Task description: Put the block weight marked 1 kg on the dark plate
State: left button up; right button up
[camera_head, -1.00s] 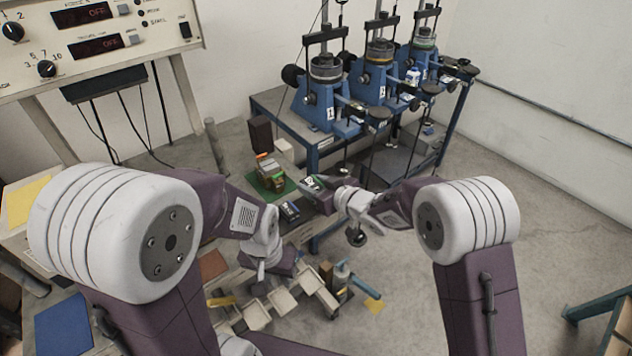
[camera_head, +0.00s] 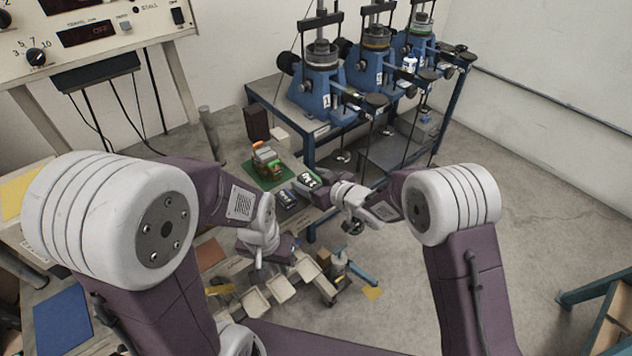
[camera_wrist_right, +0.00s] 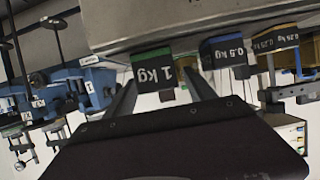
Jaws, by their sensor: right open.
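The 1 kg block weight (camera_wrist_right: 153,68) is dark with a green band and white lettering, seen upside down in the right wrist view. It also shows in the head view (camera_head: 307,180). My right gripper (camera_wrist_right: 160,92) is open, with its fingers on either side of the 1 kg block; I cannot tell whether they touch it. My left gripper (camera_head: 268,252) is lower, above the trays, and its jaws are too small to judge. Dark round plates, one of them on the nearest lever (camera_head: 375,100), show at the lever frames; I cannot tell which is the task's plate.
A blue-banded 0.5 kg block (camera_wrist_right: 226,50) and a 0.25 kg block (camera_wrist_right: 276,38) are beside the 1 kg one. Blue lever frames (camera_head: 318,90) stand on a bench behind. A green mat (camera_head: 285,182) holds small items. Light trays (camera_head: 255,302) lie below.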

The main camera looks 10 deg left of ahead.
jog(key=v, duration=1.2)
jog(key=shift+b, duration=0.3)
jog(key=d+f+m+h, duration=0.3)
jog(key=d+h, duration=0.1)
jog(key=d, duration=0.4)
jog(key=d+f+m+h, duration=0.2)
jog(key=d+h, duration=0.2)
jog(key=d, duration=0.3)
jog(key=s+d+f+m+g+h, duration=0.1)
jog(key=s+d+f+m+g, duration=0.1)
jog(key=s, duration=0.7)
jog(key=s+d+f+m+g+h, duration=0.1)
jog(key=s+d+f+m+g, duration=0.1)
jog(key=s+d+g, duration=0.3)
jog(key=s+d+m, duration=0.1)
jog(key=s+d, duration=0.1)
jog(key=s, duration=0.1)
jog(key=shift+s+d+m, duration=0.2)
jog(key=shift+s+m, duration=0.1)
jog(key=shift+s, duration=0.05)
